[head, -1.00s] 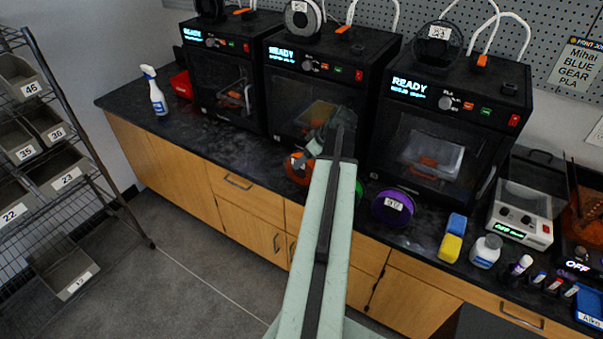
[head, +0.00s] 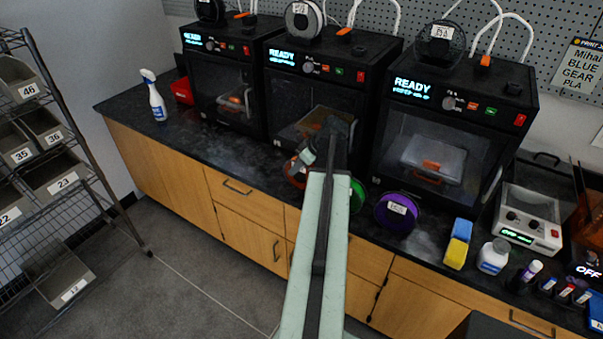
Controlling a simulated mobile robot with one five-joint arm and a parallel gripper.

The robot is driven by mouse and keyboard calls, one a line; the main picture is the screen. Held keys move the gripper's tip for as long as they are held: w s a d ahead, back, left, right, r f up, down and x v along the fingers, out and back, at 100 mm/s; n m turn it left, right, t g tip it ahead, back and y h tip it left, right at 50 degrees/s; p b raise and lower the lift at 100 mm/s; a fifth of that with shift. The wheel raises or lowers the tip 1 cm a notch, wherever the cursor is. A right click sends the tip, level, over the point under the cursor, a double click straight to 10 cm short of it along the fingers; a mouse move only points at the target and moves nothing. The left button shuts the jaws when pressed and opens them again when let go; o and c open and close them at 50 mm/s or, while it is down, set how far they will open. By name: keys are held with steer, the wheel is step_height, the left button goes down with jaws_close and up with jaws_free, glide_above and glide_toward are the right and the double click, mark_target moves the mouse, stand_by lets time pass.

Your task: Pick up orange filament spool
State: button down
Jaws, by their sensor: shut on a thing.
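The orange filament spool (head: 294,171) is on the black countertop in front of the middle printer. My arm and wrist cover its right part. My gripper (head: 306,157) is at the spool and shut on it. The fingertips are small and partly hidden, and I cannot tell whether the spool is clear of the counter. A green spool (head: 357,194) shows just right of my arm, partly covered by it. A purple spool (head: 396,211) with a white label stands further right.
Three black 3D printers (head: 427,110) stand along the back of the counter (head: 238,165). A blue and yellow sponge (head: 457,243) and a white bottle (head: 493,256) are at right. A spray bottle (head: 156,100) is at far left. The counter left of the orange spool is clear.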

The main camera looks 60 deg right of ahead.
step_height(320, 180, up, 10)
steer(key=p, duration=1)
steer(key=shift+r, duration=0.15)
